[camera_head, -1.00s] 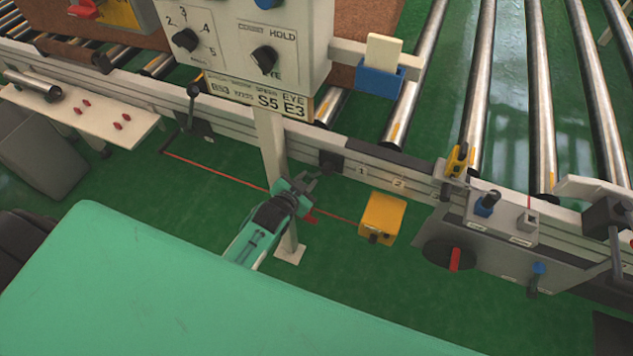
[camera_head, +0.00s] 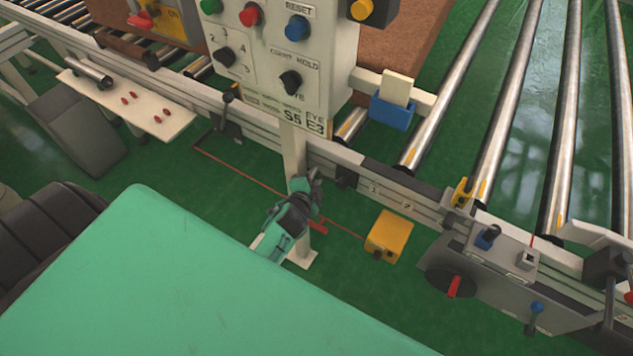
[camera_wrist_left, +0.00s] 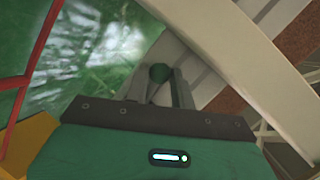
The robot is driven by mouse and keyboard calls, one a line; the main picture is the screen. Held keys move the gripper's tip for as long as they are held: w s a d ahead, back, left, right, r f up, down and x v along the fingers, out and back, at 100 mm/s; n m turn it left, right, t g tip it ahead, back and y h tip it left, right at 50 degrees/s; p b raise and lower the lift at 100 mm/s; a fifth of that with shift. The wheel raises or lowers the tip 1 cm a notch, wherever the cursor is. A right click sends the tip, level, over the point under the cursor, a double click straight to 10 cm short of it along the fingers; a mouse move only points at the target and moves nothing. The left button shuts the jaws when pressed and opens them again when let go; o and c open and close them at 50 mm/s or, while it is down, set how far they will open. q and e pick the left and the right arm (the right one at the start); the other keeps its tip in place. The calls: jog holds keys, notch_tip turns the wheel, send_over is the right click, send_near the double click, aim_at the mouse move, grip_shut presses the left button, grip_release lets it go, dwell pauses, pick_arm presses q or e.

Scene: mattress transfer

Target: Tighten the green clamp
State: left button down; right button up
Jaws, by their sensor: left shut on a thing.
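My left gripper (camera_head: 314,180) is low beside the white post under the control box, at the conveyor's side rail. In the left wrist view its two fingers (camera_wrist_left: 160,88) are shut on a small dark green round knob (camera_wrist_left: 160,72), which I take for the green clamp. The knob sits between the fingertips, in front of pale grey rail parts. In the head view the clamp is hidden behind the gripper and too small to make out. My right gripper is in neither view.
The control box (camera_head: 265,50) with buttons and dials stands above the gripper on its post (camera_head: 293,150). A yellow box (camera_head: 389,235) is to the right. A grey unit with a red-handled dial (camera_head: 453,286) is farther right. Rollers (camera_head: 508,105) lie beyond the rail.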

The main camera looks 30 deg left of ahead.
pick_arm(q)
notch_tip(320, 180, up, 2)
jog(key=shift+r+m+y+b, duration=0.15)
jog(key=shift+m+y+b, duration=0.45)
jog(key=shift+m, duration=0.6)
jog(key=shift+d+r+m+t+y, duration=0.15)
jog(key=shift+r+m+t+y, duration=0.15)
jog(key=shift+r+m+t, duration=0.15)
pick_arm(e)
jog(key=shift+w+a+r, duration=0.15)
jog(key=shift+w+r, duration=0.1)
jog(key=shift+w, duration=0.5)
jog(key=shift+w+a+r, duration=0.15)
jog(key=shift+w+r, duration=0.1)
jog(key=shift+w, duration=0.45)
pick_arm(q)
jog(key=c, duration=1.2)
grip_release()
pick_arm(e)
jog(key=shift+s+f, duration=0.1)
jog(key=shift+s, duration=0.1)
